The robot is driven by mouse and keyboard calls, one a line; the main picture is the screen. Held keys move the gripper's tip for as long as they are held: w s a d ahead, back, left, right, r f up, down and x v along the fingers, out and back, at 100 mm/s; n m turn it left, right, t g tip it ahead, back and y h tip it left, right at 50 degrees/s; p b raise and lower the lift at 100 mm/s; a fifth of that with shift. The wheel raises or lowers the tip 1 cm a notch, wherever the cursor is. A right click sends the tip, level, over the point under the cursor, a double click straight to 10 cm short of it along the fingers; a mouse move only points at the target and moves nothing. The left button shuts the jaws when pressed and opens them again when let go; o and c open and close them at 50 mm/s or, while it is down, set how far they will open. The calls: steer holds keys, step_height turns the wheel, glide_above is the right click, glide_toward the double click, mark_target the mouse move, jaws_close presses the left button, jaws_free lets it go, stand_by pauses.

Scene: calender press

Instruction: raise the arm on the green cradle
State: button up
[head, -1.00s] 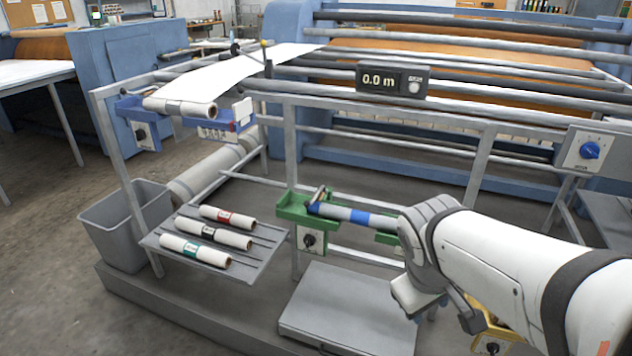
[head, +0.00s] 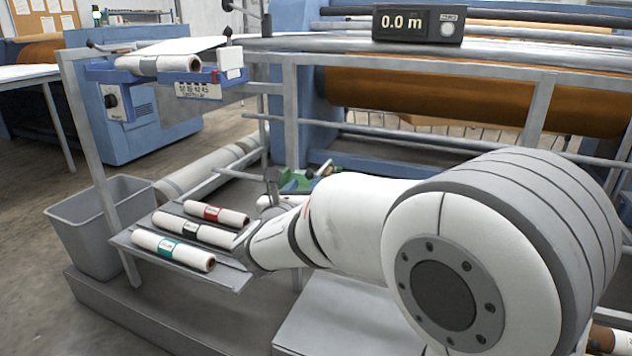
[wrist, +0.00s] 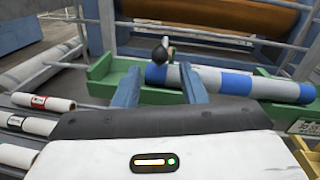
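The green cradle (wrist: 102,72) runs across the wrist view and bears a grey roll with blue bands (wrist: 235,84). The cradle's arm (wrist: 160,54), with a dark round knob, shows near the roll's left end. My gripper (wrist: 158,68) is open, its two blue-grey fingers pointing at the cradle. In the picture, the knob lies between and just beyond the fingertips; I cannot tell whether they touch. In the head view my arm hides most of the green cradle (head: 298,184), and its roll is hidden there.
A grey shelf (head: 232,278) with three labelled rolls lies left of my gripper. A grey bin (head: 95,235) stands further left. A blue cradle (head: 200,77) with a white roll is above, at upper left. Frame rails and the press stand behind.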

mark_target(322, 171)
steer(key=shift+b+x, duration=0.75)
steer(key=shift+x, duration=3.2)
steer(key=shift+c, duration=0.4)
jaws_close()
